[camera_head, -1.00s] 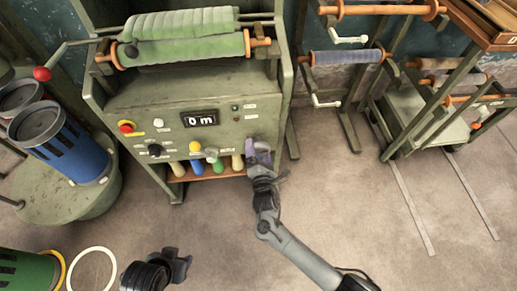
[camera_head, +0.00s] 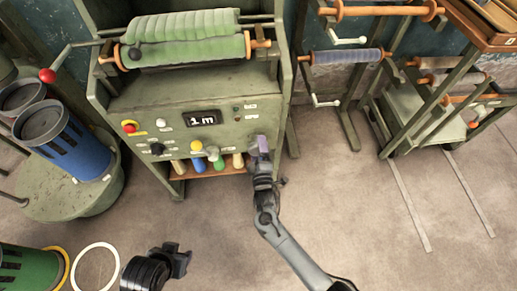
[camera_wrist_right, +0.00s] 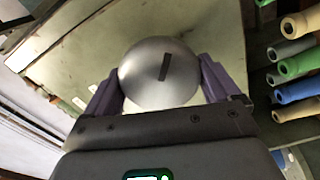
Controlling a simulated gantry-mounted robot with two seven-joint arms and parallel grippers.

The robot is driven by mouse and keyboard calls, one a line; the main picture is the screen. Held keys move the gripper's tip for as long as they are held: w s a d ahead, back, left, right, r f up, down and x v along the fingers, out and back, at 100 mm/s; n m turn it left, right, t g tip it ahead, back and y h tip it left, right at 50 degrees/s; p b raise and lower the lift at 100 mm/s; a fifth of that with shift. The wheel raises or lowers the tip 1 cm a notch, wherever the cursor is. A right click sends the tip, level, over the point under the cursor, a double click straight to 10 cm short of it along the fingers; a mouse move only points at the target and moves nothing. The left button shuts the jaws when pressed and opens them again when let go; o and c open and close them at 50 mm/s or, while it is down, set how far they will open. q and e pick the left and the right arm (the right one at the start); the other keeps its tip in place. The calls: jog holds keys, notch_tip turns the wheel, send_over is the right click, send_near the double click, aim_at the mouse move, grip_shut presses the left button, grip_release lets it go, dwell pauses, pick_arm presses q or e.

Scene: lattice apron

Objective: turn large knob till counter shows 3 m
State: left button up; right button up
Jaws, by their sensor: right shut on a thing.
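The counter (camera_head: 202,118) on the green machine's front panel reads 1 m. My right gripper (camera_head: 260,147) is at the lower right of the panel. In the right wrist view its purple fingers stand on both sides of the large knob (camera_wrist_right: 160,74), a round silver knob with a dark slanted mark, and are shut on it. In the head view the gripper hides the knob. My left gripper (camera_head: 178,262) is at the bottom of the head view, away from the panel; its fingertips are too unclear to tell open from shut.
A green roll (camera_head: 185,50) lies across the machine top, with a red-ended crank (camera_head: 48,75) at left. Coloured rolls (camera_head: 198,165) sit on a shelf under the panel. A blue bin (camera_head: 65,145) stands at left. The floor at right (camera_head: 350,200) is largely clear.

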jog(key=shift+m, duration=1.4)
jog(key=o, duration=0.8)
